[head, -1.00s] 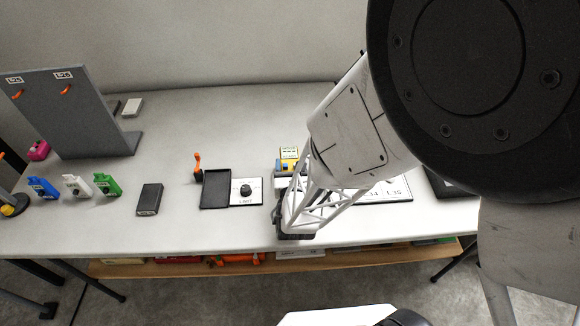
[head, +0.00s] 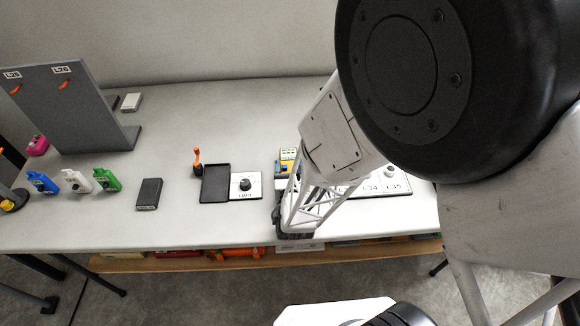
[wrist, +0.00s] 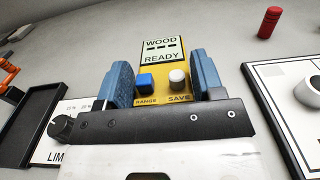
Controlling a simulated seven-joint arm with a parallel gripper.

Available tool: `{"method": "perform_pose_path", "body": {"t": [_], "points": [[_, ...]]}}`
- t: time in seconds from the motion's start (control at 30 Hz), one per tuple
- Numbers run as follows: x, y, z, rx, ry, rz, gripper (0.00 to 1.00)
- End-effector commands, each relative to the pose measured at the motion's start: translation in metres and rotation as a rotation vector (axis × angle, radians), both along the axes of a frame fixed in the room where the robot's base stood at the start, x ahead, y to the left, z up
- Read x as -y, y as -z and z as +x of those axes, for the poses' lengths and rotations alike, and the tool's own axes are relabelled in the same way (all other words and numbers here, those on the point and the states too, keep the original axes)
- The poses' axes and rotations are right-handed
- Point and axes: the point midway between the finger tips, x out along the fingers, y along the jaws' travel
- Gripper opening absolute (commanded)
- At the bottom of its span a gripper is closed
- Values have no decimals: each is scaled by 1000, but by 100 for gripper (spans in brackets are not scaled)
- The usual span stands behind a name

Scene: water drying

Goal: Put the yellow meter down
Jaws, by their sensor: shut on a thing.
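The yellow meter (wrist: 163,72) is upright between the blue pads of my gripper (wrist: 162,88) in the wrist view. Its screen reads WOOD and READY, with a blue RANGE button and a pale SAVE knob below. In the head view the meter (head: 287,156) shows just beyond my gripper (head: 284,172), partly hidden by my arm. My gripper is shut on it. The meter's lower end is hidden, so I cannot tell whether it touches the table.
A white LIMIT panel with a black knob (head: 245,185) and a black tray (head: 214,184) lie left of the meter. A white numbered board (head: 384,183) lies right. A red cylinder (wrist: 270,22) stands beyond.

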Motion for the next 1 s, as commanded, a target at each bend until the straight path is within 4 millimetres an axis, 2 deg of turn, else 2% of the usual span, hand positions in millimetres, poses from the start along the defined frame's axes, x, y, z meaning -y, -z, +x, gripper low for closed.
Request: {"method": "perform_pose_path", "body": {"t": [0.23,0.27,0.4,0.43,0.93,1.0], "points": [[0,3,0,0,0,0,30],[0,3,0,0,0,0,63],[0,3,0,0,0,0,84],[0,3,0,0,0,0,87],[0,0,0,0,0,0,87],[0,0,-7,-2,0,0,87]]}}
